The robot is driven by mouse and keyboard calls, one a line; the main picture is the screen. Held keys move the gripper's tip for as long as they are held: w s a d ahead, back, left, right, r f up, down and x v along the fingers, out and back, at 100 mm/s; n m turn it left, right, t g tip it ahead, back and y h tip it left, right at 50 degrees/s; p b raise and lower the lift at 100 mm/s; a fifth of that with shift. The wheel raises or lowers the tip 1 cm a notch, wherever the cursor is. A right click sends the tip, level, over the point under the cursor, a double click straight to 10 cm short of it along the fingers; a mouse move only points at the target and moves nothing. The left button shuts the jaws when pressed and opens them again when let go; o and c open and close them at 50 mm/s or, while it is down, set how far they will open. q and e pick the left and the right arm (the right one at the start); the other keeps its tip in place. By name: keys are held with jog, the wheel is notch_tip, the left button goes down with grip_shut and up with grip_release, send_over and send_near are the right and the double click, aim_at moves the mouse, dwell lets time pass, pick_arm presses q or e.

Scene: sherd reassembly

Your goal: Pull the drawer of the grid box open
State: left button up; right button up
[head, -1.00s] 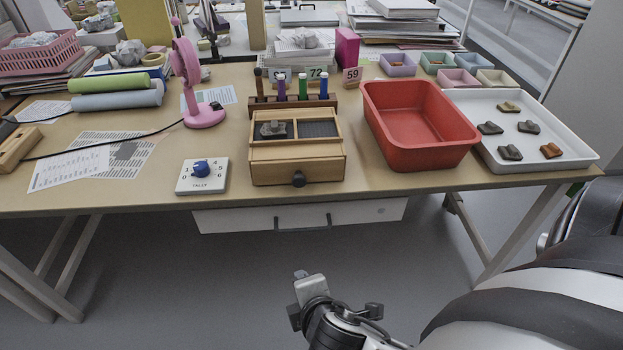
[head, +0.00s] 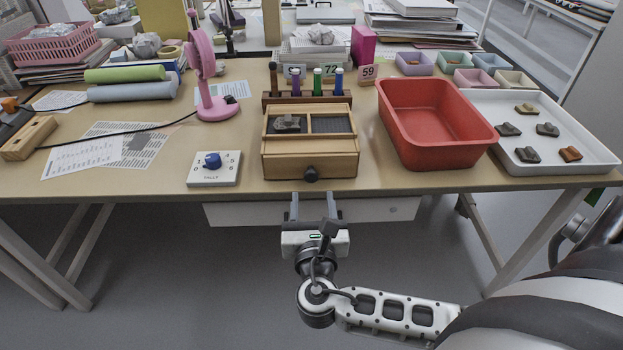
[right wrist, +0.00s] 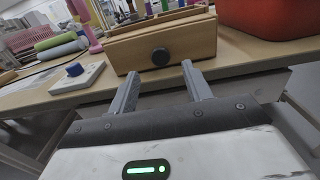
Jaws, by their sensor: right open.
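The grid box (head: 309,121) is a wooden box near the table's front edge, with two compartments on top. The left compartment holds a dark lump; the right one looks empty. Its drawer (head: 285,167) is shut, with a round dark knob (head: 311,173) in front. My right gripper (head: 314,199) is open and empty, in front of the table edge and short of the knob. In the right wrist view the knob (right wrist: 160,57) shows ahead, beyond and between the two fingers (right wrist: 164,82), apart from both. My left gripper is not in view.
A white dial box (head: 214,169) stands left of the grid box. A red tub (head: 437,160) stands to its right, beside a white tray (head: 597,166) with several sherds. A rack of tubes (head: 268,98) is behind. A white under-table drawer (head: 375,211) hangs below the tabletop.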

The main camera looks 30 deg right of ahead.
aim_at(312, 178)
jog(key=x, duration=0.7)
